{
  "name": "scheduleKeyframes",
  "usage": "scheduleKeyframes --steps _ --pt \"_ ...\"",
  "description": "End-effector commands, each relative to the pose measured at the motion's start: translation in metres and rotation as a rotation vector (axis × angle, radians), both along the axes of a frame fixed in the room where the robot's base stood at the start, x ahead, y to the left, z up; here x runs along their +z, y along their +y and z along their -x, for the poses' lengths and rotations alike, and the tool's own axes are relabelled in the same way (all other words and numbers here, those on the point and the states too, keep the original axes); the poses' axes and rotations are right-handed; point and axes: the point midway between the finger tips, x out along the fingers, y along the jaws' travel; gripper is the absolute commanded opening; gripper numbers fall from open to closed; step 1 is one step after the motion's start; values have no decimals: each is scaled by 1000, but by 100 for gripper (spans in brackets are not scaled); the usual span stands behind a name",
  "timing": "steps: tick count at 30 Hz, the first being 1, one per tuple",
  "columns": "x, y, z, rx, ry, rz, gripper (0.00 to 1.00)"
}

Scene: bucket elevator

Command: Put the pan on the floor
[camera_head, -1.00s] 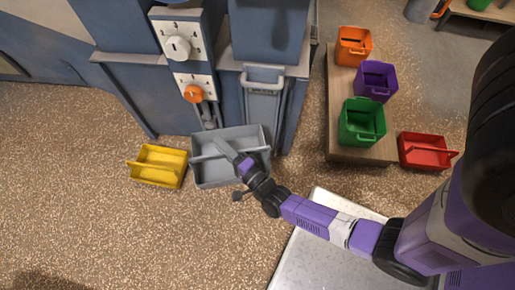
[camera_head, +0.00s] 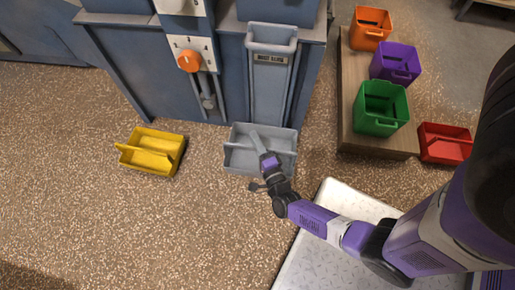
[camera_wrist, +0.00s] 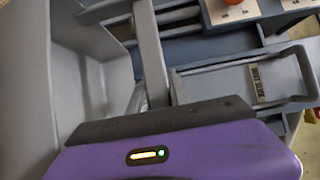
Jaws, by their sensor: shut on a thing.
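The grey pan (camera_head: 236,160) is an open box with a bar handle across it. It is just in front of the blue machine; I cannot tell whether its bottom touches the floor (camera_head: 195,220). My gripper (camera_head: 264,153) reaches into the pan from the front and is shut on its bar handle. In the wrist view the handle (camera_wrist: 150,50) runs up from the dark jaws (camera_wrist: 165,120), and the pan's wall (camera_wrist: 85,60) fills the left side. The jaws hide part of the handle.
The blue machine (camera_head: 140,75) stands behind, with an orange knob (camera_head: 190,61) and a grey labelled chute (camera_head: 268,85). A yellow pan (camera_head: 150,165) lies at left, a red pan (camera_head: 445,150) at right. Orange, purple and green bins stand on a wooden platform (camera_head: 350,100). Floor at front left is clear.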

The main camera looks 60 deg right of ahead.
Motion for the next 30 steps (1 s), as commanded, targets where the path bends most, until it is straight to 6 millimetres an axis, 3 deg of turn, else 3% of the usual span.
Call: scheduleKeyframes --steps 1,12,23,30 --pt "-21 0 -1 0 0 1 0" --pt "-104 0 -1 0 -1 1 0" --pt "-128 0 -1 1 -2 1 0" --pt "-161 0 -1 0 -1 1 0"
